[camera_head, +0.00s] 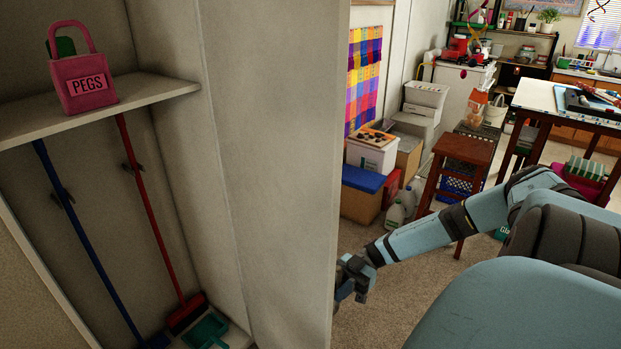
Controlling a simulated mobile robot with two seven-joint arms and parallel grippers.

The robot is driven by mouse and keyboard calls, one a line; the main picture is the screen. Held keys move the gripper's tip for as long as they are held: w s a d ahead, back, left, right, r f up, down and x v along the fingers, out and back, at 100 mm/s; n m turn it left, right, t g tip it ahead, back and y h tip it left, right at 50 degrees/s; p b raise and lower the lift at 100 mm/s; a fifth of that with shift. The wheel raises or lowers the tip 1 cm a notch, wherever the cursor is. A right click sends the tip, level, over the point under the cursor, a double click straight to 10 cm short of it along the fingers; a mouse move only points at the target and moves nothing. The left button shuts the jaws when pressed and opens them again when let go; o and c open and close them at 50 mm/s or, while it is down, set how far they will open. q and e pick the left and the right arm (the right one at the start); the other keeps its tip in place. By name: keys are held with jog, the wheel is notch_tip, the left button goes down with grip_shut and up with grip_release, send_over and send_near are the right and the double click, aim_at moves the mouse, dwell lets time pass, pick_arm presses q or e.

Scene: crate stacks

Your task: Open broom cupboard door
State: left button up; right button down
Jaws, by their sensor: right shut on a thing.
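The broom cupboard door (281,150) stands open in the middle of the head view, its free edge toward me. The cupboard (218,140) is open to view on the left. Inside, a shelf (130,98) holds a pink bag marked PEGS (82,88). Below it a blue-handled broom (90,246) and a red-handled broom (150,210) stand upright, with a green dustpan (207,330) at the bottom. My right gripper (350,283) is shut on the door at its outer side near the free edge. The exact grip is hidden. My left gripper is out of view.
To the right of the door are stacked boxes (371,155), white jugs (394,216), a wooden stool (466,150) and a work table (540,97). The carpet (400,310) is clear near the door, apart from my right arm over it.

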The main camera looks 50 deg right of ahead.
jog(key=s+d+g+b, duration=0.1)
jog(key=d+b, duration=0.1)
jog(key=d, duration=0.8)
jog(key=shift+n, duration=0.3)
jog(key=shift+d, duration=0.1)
jog(key=c, duration=1.1)
grip_release()
jog(key=shift+c, duration=0.2)
